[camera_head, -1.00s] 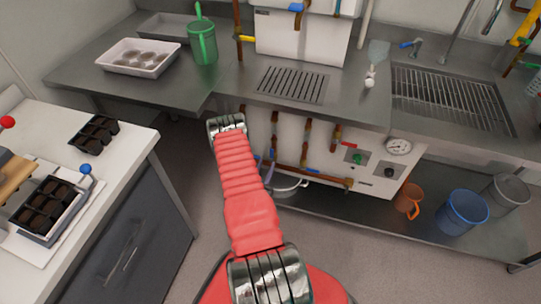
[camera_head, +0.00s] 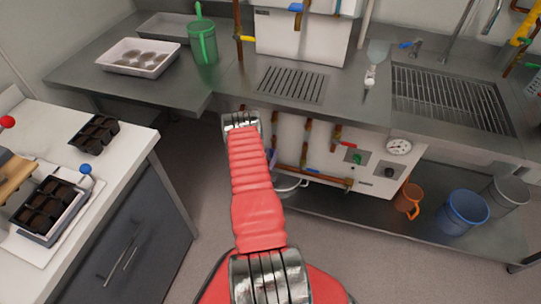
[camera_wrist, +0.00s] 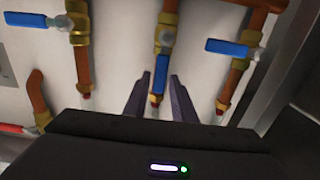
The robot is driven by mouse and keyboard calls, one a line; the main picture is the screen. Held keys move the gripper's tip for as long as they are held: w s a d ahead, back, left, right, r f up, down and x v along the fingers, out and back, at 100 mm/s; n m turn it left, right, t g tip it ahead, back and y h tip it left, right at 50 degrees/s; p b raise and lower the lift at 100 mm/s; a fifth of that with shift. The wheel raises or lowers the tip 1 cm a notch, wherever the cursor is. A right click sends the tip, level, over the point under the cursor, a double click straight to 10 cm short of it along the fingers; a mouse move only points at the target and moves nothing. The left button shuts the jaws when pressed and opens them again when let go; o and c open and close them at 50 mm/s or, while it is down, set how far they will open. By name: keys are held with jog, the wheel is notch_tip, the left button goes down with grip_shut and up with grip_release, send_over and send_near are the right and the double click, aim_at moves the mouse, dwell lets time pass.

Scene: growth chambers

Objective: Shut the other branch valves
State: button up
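In the wrist view three copper pipes with brass valves run down a white panel. The left valve's blue lever (camera_wrist: 25,20) and the right valve's blue lever (camera_wrist: 229,48) lie crosswise to their pipes. The middle valve's blue lever (camera_wrist: 160,74) points along its pipe. My gripper (camera_wrist: 160,78) is open, with one dark finger on each side of the middle lever; contact is not clear. A red lever (camera_wrist: 12,128) shows at the lower left. In the head view, my red arm hides the gripper and part of the piping under the bench.
The white panel (camera_head: 378,183) with a gauge (camera_head: 399,146) and a red lever (camera_head: 348,143) sits below the steel bench. An orange jug (camera_head: 408,198) and a blue bucket (camera_head: 463,211) stand on the lower shelf. A white counter (camera_head: 125,150) is at left.

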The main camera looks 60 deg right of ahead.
grip_shut()
jog(key=shift+d, duration=0.1)
